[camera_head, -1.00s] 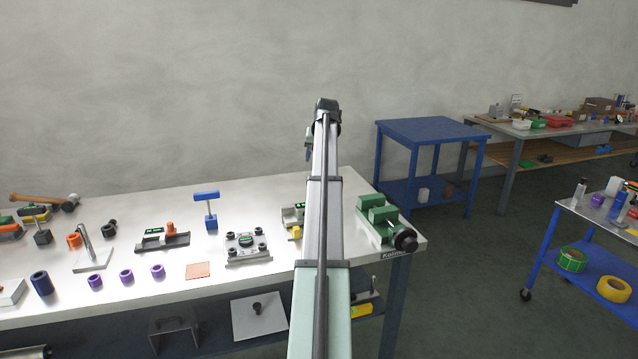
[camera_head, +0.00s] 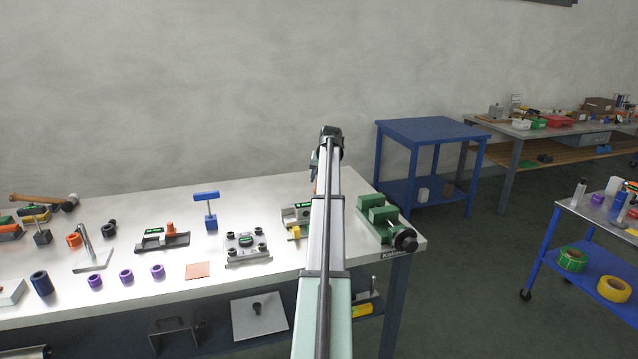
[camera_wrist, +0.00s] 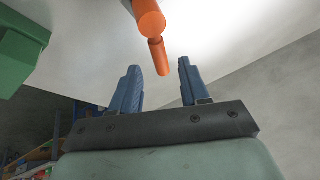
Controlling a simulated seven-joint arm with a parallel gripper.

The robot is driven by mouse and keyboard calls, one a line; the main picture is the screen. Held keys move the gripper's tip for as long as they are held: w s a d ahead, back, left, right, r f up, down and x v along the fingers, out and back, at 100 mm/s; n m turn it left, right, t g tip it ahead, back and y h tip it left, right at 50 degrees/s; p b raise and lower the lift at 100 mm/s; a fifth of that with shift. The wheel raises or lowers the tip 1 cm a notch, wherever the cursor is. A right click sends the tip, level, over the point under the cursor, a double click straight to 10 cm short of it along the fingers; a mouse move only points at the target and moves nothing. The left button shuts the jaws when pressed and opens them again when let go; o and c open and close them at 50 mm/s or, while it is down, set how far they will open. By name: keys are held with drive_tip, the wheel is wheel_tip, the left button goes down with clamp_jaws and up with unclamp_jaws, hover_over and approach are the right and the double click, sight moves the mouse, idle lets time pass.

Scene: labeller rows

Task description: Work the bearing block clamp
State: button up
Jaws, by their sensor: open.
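A grey fixture with a green label (camera_head: 298,212) stands on the bench, its right part hidden behind my arm. It seems to be the bearing block clamp, though no readable name confirms this. A bit of orange (camera_head: 315,188) shows above it beside my arm. In the wrist view an orange handle (camera_wrist: 149,20) with a second orange cylinder below it lies ahead of my gripper (camera_wrist: 159,66). The blue fingers are open, with the lower cylinder's end in the gap between their tips as seen. I cannot tell whether it is within their reach. No contact shows.
A green vise (camera_head: 377,215) stands at the bench's right end; a green block (camera_wrist: 18,50) fills the wrist view's left edge.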

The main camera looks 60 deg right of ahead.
drive_tip(key=shift+x, duration=1.3)
drive_tip(key=shift+c, duration=0.3)
clamp_jaws()
